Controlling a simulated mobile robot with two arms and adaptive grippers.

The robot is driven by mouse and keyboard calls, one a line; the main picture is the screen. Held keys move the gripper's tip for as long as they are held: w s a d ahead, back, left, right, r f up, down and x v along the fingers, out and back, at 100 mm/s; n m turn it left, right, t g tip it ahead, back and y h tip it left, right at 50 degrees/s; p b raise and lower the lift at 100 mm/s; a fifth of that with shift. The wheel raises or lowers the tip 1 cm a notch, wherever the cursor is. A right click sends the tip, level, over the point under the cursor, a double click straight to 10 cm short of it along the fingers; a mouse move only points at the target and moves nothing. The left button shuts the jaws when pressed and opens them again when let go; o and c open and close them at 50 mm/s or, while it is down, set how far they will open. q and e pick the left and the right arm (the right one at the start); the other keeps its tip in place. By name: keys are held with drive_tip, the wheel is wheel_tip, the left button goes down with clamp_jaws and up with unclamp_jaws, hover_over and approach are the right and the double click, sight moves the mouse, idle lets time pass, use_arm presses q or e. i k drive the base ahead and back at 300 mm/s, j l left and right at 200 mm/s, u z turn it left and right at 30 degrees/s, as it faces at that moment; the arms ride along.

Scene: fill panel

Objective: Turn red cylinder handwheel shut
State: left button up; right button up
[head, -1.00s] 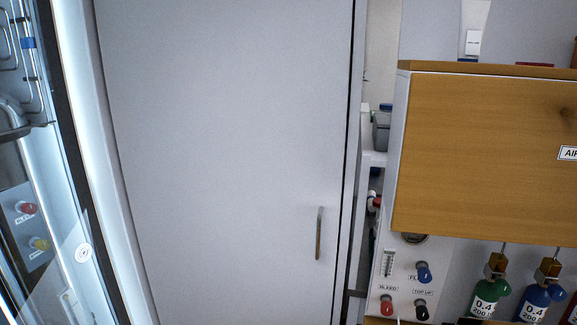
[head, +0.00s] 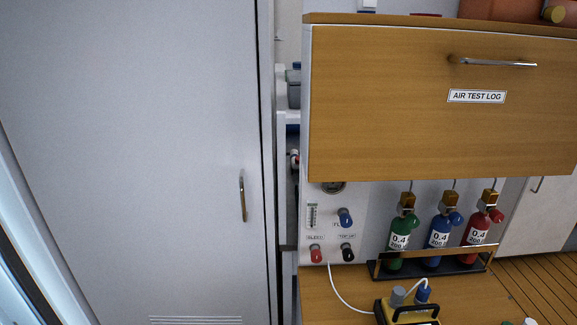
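A red cylinder (head: 475,232) with a white label reading 0.4 stands at the right end of a rack, below the wooden cabinet. A brass-coloured valve block (head: 490,197) sits on its top, with a red round knob (head: 496,215) at its right side that looks like its handwheel. I cannot tell how far the handwheel is turned. A blue cylinder (head: 438,234) and a green cylinder (head: 398,236) stand to its left with similar valves. Neither of my grippers is in view.
A wooden cabinet front (head: 400,120) labelled AIR TEST LOG overhangs the cylinders. A black rack (head: 430,268) with a front rail holds them. A panel (head: 333,222) with knobs is at their left. A yellow and black device (head: 408,311) with a white hose is on the wooden counter (head: 470,300).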

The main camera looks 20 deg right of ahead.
sight(496, 215)
drive_tip(key=z, duration=1.7)
